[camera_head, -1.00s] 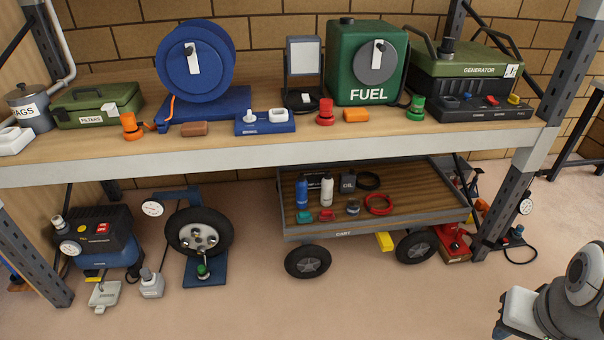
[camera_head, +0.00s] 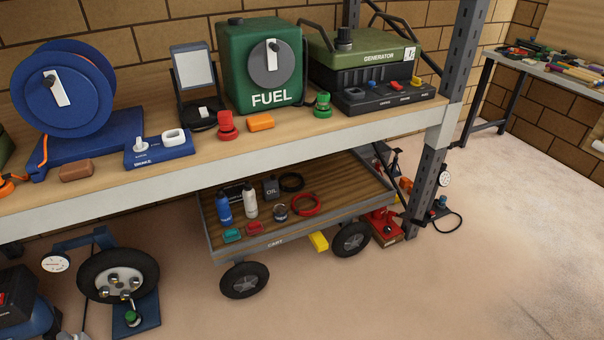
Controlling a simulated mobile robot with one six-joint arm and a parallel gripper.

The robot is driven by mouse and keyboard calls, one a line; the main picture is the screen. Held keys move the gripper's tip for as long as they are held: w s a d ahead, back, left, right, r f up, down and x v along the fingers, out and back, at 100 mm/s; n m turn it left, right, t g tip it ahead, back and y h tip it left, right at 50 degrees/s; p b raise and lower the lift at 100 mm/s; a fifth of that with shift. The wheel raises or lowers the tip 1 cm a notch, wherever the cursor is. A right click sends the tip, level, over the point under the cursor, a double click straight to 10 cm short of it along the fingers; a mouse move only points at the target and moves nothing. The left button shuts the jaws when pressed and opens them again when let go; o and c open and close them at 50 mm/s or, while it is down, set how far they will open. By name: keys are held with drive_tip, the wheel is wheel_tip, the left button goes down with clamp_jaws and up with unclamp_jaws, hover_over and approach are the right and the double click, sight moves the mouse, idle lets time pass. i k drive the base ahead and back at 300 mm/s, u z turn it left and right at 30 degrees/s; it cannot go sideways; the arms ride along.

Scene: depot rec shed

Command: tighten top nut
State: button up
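A black-tyred wheel (camera_head: 147,264) stands upright on a blue stand (camera_head: 139,310) on the floor at the lower left, below the shelf. Its pale hub (camera_head: 121,283) faces me and bears several small metal nuts. They are too small to tell which is loose or tight. The topmost nut (camera_head: 113,279) cannot be told apart with certainty. A green-capped valve (camera_head: 131,317) is at the bottom of the wheel. A round white gauge (camera_head: 55,263) is left of the wheel. My gripper is not in view.
A cart (camera_head: 275,245) with bottles and small parts stands right of the wheel. The shelf (camera_head: 225,160) above holds a fuel tank (camera_head: 230,70), generator (camera_head: 370,50) and blue reel (camera_head: 65,90). A dark post (camera_head: 428,180) stands at its right end. The floor at right is open.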

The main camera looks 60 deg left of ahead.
sight(113, 278)
drive_tip(key=z, duration=0.5)
drive_tip(key=k, duration=2.75)
drive_tip(key=u, duration=2.2)
drive_tip(key=i, duration=1)
drive_tip(key=u, duration=0.05)
